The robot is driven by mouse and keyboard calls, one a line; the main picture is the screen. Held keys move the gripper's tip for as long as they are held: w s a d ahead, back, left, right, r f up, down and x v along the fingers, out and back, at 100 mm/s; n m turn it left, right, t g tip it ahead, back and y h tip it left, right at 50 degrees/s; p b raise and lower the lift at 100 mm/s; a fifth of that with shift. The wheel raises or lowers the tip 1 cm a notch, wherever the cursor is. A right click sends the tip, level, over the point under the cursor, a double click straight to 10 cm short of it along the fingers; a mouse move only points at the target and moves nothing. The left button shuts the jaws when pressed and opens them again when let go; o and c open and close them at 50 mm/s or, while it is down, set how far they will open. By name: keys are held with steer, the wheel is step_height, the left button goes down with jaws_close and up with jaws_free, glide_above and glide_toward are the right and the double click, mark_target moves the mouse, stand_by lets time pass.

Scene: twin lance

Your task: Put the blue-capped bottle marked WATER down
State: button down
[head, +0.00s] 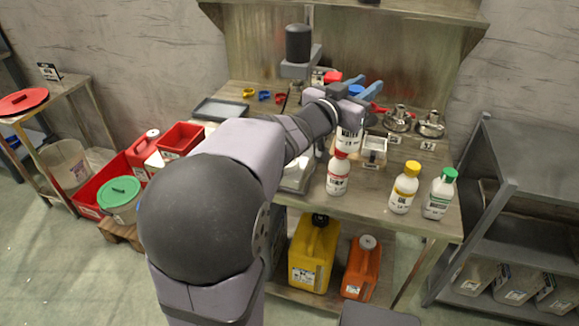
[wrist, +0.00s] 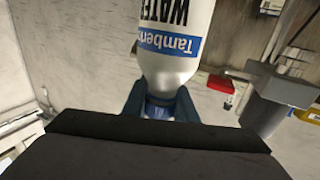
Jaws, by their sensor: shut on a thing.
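The blue-capped WATER bottle (wrist: 175,40) is white with a blue label band. In the wrist view its cap end sits between my gripper's two blue fingers (wrist: 159,108), and its lettering appears upside down. In the head view my gripper (head: 358,90) is over the middle of the workbench, shut on the bottle by its cap. The white bottle body (head: 348,138) shows below the gripper, partly hidden by it and by a red-capped bottle (head: 338,173) in front. I cannot tell whether its base touches the bench (head: 375,205).
A yellow-capped bottle (head: 404,188) and a green-capped bottle (head: 440,193) stand at the bench's right front. Metal vessels (head: 430,125) stand behind. Bare bench lies between the red- and yellow-capped bottles.

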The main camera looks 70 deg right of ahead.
steer(key=w+a+f+n+t, duration=0.1)
steer(key=w+a+f+t, duration=0.15)
steer(key=w+a, duration=0.35)
steer(key=w+a+f+n+t+h, duration=0.1)
steer(key=w+a+f, duration=0.3)
steer(key=w, duration=0.4)
steer(key=w+a+f+n+t, duration=0.1)
steer(key=w+a+f, duration=0.25)
steer(key=w, duration=0.25)
steer(key=s+d+f+p, duration=0.1)
steer(key=d+p, duration=0.3)
steer(key=d, duration=0.4)
steer(key=s+d+f+p, duration=0.1)
steer(key=d+p, duration=0.3)
steer(key=d, duration=0.5)
steer(key=shift+f, duration=0.25)
steer(key=shift+f, duration=0.2)
steer(key=c, duration=1.4)
jaws_free()
steer(key=shift+c, duration=0.2)
